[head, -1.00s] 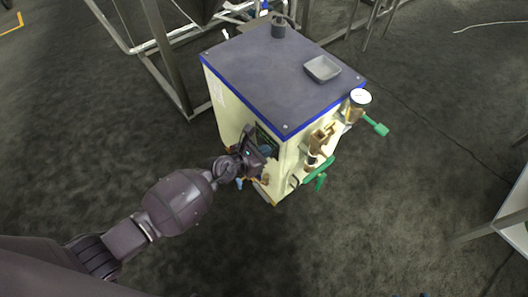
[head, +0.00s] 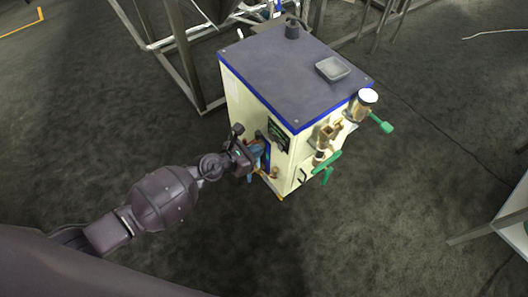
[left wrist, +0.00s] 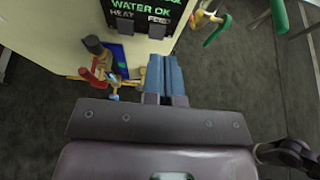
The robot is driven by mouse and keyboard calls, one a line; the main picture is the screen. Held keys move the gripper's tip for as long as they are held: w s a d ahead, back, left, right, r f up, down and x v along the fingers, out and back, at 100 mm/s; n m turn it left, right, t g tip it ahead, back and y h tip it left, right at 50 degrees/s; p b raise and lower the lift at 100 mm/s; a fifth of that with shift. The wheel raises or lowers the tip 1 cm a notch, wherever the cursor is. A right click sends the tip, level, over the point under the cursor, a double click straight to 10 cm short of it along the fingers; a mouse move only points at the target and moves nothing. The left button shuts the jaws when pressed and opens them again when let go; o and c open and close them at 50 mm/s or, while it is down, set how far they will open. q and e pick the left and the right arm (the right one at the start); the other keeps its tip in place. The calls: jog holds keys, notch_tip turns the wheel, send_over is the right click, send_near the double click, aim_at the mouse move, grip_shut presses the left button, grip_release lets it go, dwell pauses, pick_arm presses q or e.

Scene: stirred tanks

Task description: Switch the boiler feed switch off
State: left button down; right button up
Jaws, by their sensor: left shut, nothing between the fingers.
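The boiler (head: 235,95) is a cream cabinet with a blue-edged grey top. Its dark display panel (head: 279,133) is on the side facing my left arm. In the left wrist view the display (left wrist: 140,8) shows green "WATER OK", with "HEAT" and a highlighted "FEED" below. A small grey switch, the feed switch (left wrist: 157,31), sits under "FEED"; its on or off position is unclear. A dark switch (left wrist: 125,26) sits under "HEAT". My left gripper (head: 257,151) is shut and empty near the panel. Its blue-grey fingertips (left wrist: 166,60) appear just below the feed switch; contact is unclear.
Red, blue and yellow fittings (left wrist: 97,70) lie left of the fingers, close to them. Green-handled valves (head: 320,166) and a white-faced gauge (head: 368,96) project from the adjoining side. A metal frame (head: 180,55) stands behind; open floor lies in front.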

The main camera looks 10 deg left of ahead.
pick_arm(q)
jog(key=v, duration=0.2)
jog(key=r+p+v, duration=0.1)
jog(key=v, duration=0.2)
jog(key=shift+w+d, duration=0.1)
jog(key=shift+d, duration=0.05)
pick_arm(e)
jog(key=shift+s+d+f+m+g, duration=0.15)
jog(key=shift+s+d+f, duration=0.05)
jog(key=shift+s, duration=0.25)
jog(key=shift+s+d+f+m+g, duration=0.15)
jog(key=shift+s+d, duration=0.05)
jog(key=shift+s, duration=0.2)
jog(key=shift+w+a+r, duration=0.1)
jog(key=shift+w+r, duration=0.05)
jog(key=shift+w, duration=0.15)
